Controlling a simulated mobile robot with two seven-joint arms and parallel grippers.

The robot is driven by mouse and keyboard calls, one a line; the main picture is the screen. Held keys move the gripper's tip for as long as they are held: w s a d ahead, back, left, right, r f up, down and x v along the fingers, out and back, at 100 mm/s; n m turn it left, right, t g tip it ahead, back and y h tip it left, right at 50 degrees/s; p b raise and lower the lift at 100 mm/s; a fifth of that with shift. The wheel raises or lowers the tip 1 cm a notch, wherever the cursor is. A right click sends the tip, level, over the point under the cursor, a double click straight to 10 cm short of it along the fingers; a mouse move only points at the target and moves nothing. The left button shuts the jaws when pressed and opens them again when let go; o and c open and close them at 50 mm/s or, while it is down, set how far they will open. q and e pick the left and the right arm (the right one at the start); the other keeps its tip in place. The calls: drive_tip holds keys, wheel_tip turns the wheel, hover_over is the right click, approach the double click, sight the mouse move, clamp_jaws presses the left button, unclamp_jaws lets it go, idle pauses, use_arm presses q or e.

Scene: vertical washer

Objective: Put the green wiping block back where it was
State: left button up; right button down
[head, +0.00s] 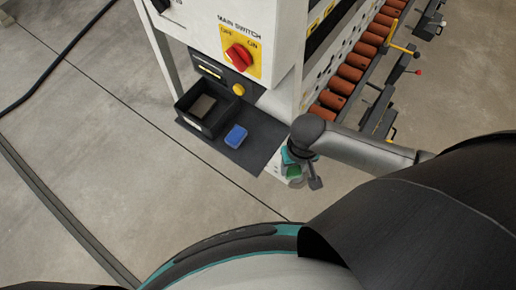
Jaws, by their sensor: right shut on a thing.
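My right gripper (299,179) hangs at the near right corner of the dark shelf (213,140) below the machine. It is shut on the green wiping block (293,171), of which only a small green part shows. The gripper and my arm hide the rest of the block. A blue block (236,136) lies on the shelf, left of the gripper and apart from it. A black open bin (195,125) stands on the shelf further left, with a grey-brown thing inside. My left gripper is out of view.
The white machine cabinet (285,22) with a red main switch (238,55) rises behind the shelf. A row of orange rollers (340,86) and yellow and red levers are at the upper right. Bare shelf shows around the blue block. Cables lie on the floor at left.

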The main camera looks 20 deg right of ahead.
drive_tip(key=w+a, duration=0.2)
drive_tip(key=w, duration=0.1)
drive_tip(key=w+a+b, duration=0.1)
drive_tip(key=w+a, duration=0.3)
drive_tip(key=w, duration=0.1)
drive_tip(key=shift+w+a, duration=0.3)
drive_tip(key=shift+a, duration=0.05)
drive_tip(key=f, duration=0.1)
drive_tip(key=f+b, duration=0.1)
drive_tip(key=shift+w+a+f+b, duration=0.25)
drive_tip(key=shift+w+f+b, duration=0.1)
drive_tip(key=shift+f+b, duration=0.05)
drive_tip(key=shift+f, duration=0.3)
drive_tip(key=shift+f, duration=0.1)
drive_tip(key=shift+c, duration=1.2)
unclamp_jaws()
wheel_tip(320, 180, up, 12)
drive_tip(key=p, duration=0.3)
drive_tip(key=shift+p, duration=0.3)
